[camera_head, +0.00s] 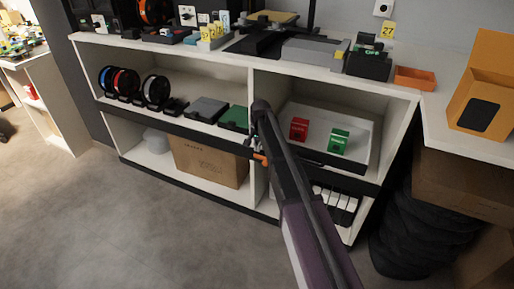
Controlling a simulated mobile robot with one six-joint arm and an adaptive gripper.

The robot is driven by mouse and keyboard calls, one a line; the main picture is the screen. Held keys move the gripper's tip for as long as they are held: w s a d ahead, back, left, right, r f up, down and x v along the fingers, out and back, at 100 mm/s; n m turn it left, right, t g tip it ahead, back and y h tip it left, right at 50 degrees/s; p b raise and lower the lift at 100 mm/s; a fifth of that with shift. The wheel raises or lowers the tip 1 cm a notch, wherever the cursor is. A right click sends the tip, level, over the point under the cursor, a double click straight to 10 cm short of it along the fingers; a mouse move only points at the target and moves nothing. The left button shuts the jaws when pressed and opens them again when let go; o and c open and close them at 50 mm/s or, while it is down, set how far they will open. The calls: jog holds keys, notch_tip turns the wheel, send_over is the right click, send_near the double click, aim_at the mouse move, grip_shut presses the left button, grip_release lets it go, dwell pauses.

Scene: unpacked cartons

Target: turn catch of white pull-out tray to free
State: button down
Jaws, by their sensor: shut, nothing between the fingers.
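The white pull-out tray (358,137) sits in the upper right compartment of the shelf unit. It holds a red box (299,129) and a green box (339,141). A small orange piece (261,158) shows at the upright left of the tray; it looks like the catch, but its exact setting is too small to tell. My arm crosses in front of the tray's left part and hides it. My gripper (251,144) is small and partly hidden behind the arm, close to the orange piece. It is shut and empty; I cannot tell whether it touches the piece.
Spools (125,82) and flat boxes stand in the upper left compartment. A brown carton (209,162) stands below them. The top holds devices and an orange bin (415,78). A carton (466,185) on dark tyre-like rings is at right. The floor at left is clear.

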aim_at(257, 155)
notch_tip(257, 155, up, 9)
jog(key=p, duration=0.8)
jog(key=shift+p, duration=0.4)
jog(key=shift+w+r, duration=0.1)
jog(key=s+d+n, duration=0.2)
jog(key=s+d, duration=0.1)
jog(key=s, duration=0.7)
jog(key=s+d+n, duration=0.2)
jog(key=s+d, duration=0.2)
jog(key=s, duration=0.7)
jog(key=s+d+n, duration=0.2)
jog(key=s+d, duration=0.1)
jog(key=s, duration=0.7)
notch_tip(257, 155, up, 29)
jog(key=p, duration=2.8)
jog(key=shift+w+d+f+h+p, duration=0.2)
jog(key=shift+w+h+p, duration=0.1)
jog(key=shift+w, duration=0.05)
jog(key=shift+d, duration=0.1)
